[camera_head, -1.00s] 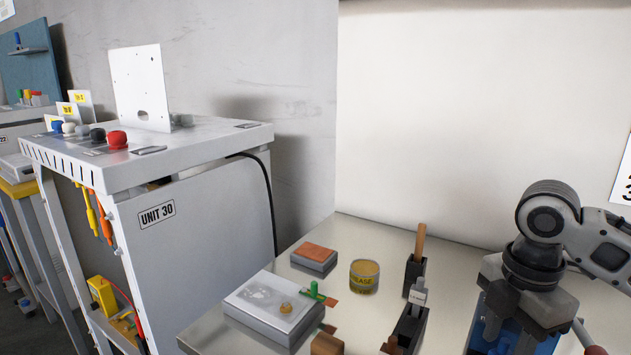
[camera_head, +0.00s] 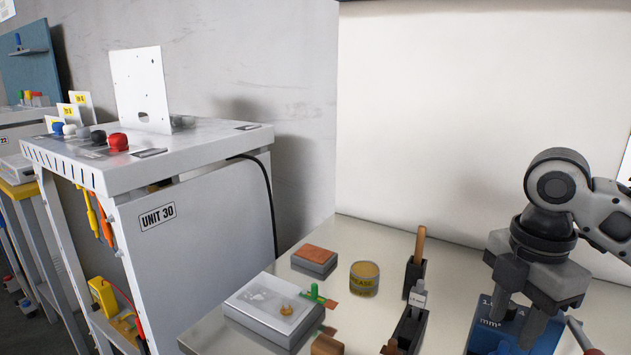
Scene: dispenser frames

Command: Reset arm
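My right gripper (camera_head: 519,316) is at the lower right, with its arm coming in from the right edge. It points down, and its two dark fingers are apart with nothing seen between them. It is in front of and over a blue box (camera_head: 484,340) with a pale "mm²" marking, and hides part of it. I cannot tell whether the fingers touch the box. My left gripper is not in view.
The steel bench top (camera_head: 265,262) holds a grey case (camera_head: 262,312), an orange-topped block (camera_head: 314,261), a grease tin (camera_head: 364,279) and black holders (camera_head: 411,327). A screwdriver (camera_head: 577,330) is right of the box. The UNIT 30 cabinet (camera_head: 205,255) stands left.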

